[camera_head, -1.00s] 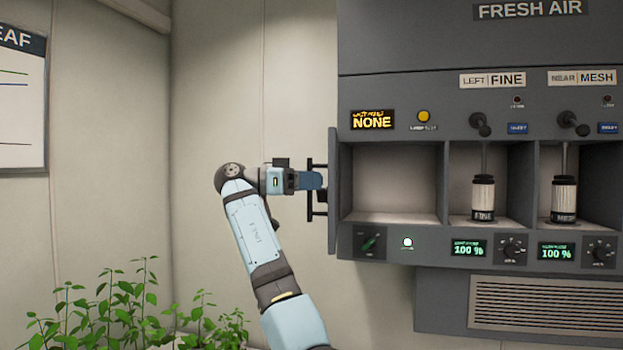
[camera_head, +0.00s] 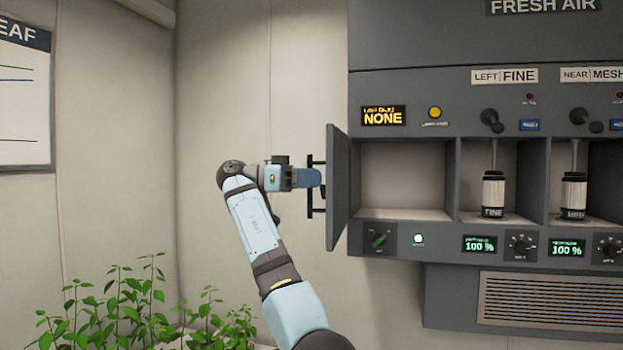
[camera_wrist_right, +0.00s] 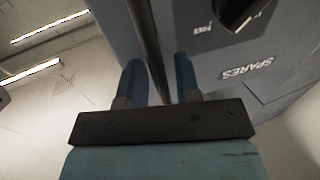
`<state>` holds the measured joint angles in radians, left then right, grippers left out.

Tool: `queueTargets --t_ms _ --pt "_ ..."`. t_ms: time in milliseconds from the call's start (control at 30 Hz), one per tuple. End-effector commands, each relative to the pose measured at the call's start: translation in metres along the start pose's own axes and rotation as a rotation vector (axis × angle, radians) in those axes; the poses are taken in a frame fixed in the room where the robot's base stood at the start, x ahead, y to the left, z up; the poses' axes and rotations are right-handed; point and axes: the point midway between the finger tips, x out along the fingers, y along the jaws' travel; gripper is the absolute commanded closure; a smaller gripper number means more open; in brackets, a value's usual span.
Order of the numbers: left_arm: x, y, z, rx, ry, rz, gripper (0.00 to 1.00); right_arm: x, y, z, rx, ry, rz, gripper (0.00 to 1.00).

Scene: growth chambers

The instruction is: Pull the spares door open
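The spares door (camera_head: 338,190) stands swung out at the left side of the cabinet's empty compartment, seen nearly edge-on with a strip of its inner face showing. Its dark bar handle (camera_head: 310,198) is on its left, outer side. My right gripper (camera_head: 314,178) is at the handle with its blue fingers. In the right wrist view the handle bar (camera_wrist_right: 146,40) runs between the two fingers (camera_wrist_right: 158,82), and the door's outer face (camera_wrist_right: 215,65) bears the word SPARES. The fingers are drawn in around the bar. My left gripper is not in view.
The grey cabinet (camera_head: 450,100) holds FINE (camera_head: 493,195) and MESH (camera_head: 573,195) canisters in compartments to the right. Leafy plants (camera_head: 125,310) stand at the lower left. The wall left of the door is clear, with a chart (camera_head: 22,100) farther left.

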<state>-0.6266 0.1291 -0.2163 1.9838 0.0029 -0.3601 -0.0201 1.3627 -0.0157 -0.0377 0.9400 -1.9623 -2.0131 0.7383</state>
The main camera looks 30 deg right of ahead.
Motion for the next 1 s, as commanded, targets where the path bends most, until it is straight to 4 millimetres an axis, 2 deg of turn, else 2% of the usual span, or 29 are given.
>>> queueTargets --t_ms 367,467,700,1000 --pt "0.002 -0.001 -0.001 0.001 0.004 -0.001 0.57 -0.003 0.0 -0.001 0.001 0.0 -0.001 0.63" --pt "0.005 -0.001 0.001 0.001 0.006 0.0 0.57 -0.014 0.0 0.0 0.0 -0.002 -0.003 0.63" --pt "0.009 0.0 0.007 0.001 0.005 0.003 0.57 -0.054 0.002 0.0 -0.003 -0.001 -0.009 0.63" --pt "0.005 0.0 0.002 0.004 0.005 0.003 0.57 -0.072 0.001 -0.002 -0.001 -0.001 -0.001 0.63"
